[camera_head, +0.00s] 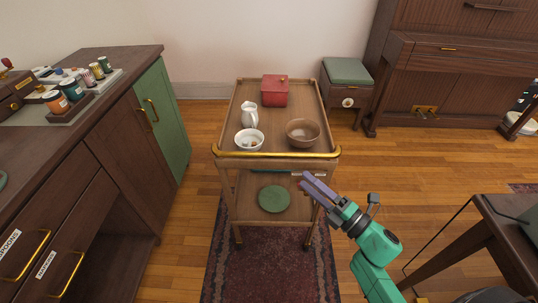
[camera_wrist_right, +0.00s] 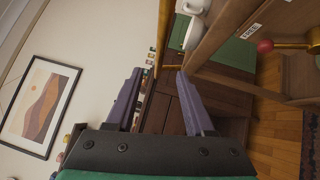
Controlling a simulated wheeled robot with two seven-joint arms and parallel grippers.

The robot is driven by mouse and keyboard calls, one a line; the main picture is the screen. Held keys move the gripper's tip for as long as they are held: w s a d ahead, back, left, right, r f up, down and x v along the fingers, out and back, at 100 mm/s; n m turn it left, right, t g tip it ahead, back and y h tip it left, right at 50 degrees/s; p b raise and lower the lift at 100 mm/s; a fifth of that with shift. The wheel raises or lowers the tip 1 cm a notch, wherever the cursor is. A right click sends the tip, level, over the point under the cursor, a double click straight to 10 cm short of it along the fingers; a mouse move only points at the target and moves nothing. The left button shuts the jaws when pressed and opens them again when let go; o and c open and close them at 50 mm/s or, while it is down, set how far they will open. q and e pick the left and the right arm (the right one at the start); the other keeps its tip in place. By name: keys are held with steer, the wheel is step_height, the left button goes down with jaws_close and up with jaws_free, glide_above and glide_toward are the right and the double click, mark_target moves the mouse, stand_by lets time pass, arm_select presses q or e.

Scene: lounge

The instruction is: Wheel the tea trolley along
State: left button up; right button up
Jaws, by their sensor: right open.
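The wooden tea trolley (camera_head: 229,118) stands in the middle of the head view, with a gold push handle (camera_head: 275,155) along its near edge. My right gripper (camera_head: 305,179) is open and empty near the trolley's right front, appearing just below the handle. In the wrist view its purple fingers (camera_wrist_right: 158,74) are apart with nothing between them. My left gripper is out of view.
A dark cabinet (camera_head: 112,135) with a green door stands left, close to the trolley. A green-topped stool (camera_head: 347,72) and a piano (camera_head: 440,85) stand behind right. A dark table (camera_head: 500,215) is near right. A patterned rug (camera_head: 270,270) lies under the trolley's near side.

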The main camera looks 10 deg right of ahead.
mark_target(276, 153)
steer(key=p+x, duration=0.1)
steer(key=x, duration=1.1)
steer(key=shift+w+a, duration=0.2)
steer(key=shift+w, duration=0.05)
jaws_close()
stand_by(0.6)
